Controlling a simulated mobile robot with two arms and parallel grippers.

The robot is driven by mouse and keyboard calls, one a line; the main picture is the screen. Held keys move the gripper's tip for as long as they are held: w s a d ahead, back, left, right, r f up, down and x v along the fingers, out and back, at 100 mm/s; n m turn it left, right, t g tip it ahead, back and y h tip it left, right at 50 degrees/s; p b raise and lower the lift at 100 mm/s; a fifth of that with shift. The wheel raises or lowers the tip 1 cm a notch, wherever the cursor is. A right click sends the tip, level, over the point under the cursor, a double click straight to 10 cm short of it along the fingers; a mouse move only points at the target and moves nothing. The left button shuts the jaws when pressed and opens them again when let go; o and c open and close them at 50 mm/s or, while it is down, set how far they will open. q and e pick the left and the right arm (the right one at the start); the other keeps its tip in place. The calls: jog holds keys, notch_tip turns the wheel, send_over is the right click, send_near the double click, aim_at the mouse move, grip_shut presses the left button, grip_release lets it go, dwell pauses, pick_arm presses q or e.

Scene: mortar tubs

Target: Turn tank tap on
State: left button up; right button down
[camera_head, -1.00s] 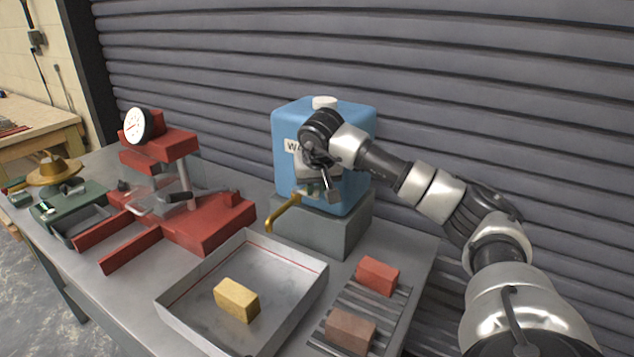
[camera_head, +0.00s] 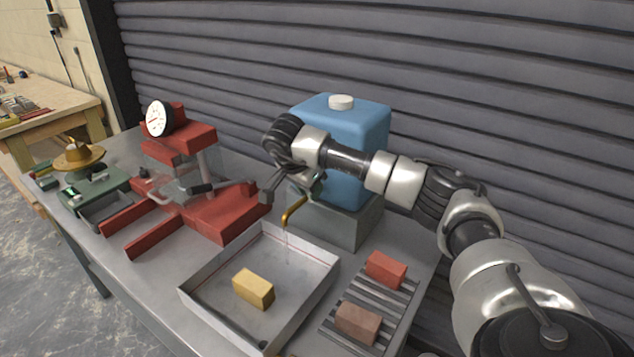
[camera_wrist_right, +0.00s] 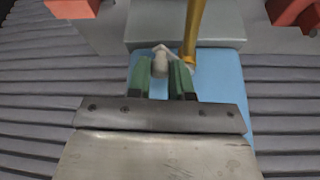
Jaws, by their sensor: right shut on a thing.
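The blue water tank (camera_head: 352,128) with a white cap stands on a grey block at the back of the bench. Its brass spout (camera_head: 295,211) points over the metal tray, and a thin stream of water (camera_head: 286,243) falls from it. My right gripper (camera_wrist_right: 161,84) is at the tank's front; in the right wrist view its green-padded fingers are shut on the pale tap lever (camera_wrist_right: 160,62) beside the brass spout (camera_wrist_right: 194,30). The arm hides much of the tank's front in the head view. My left gripper is not in view.
The shallow metal tray (camera_head: 212,310) holds a yellow brick (camera_head: 253,288). A slatted rack at right carries a red brick (camera_head: 386,268) and a brown brick (camera_head: 357,322). A red press (camera_head: 228,212) with a dial stands left. A shutter wall (camera_head: 480,90) is close behind.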

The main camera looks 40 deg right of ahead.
jog(key=shift+w+a+r+m+g+p, duration=0.1)
jog(key=shift+w+a+m+g+p, duration=0.2)
jog(key=shift+m, duration=0.55)
jog(key=shift+w+a+f+m+g+p, duration=0.1)
jog(key=shift+w+a+m+g, duration=0.15)
jog(key=shift+w+m, duration=0.4)
jog(key=shift+w+a+r+m+g+p, duration=0.1)
jog(key=shift+w+a+m+g+p, duration=0.2)
jog(key=shift+m, duration=0.7)
jog(key=shift+s+d, duration=0.1)
jog(key=shift+s, duration=0.05)
jog(key=c, duration=1)
grip_release()
jog(key=shift+c, duration=0.2)
jog(key=b+v, duration=0.1)
jog(key=v, duration=0.3)
jog(key=shift+r+b, duration=0.15)
jog(key=shift+b, duration=0.25)
jog(key=v, duration=0.6)
jog(key=shift+r+p, duration=0.25)
jog(key=shift+p, duration=0.15)
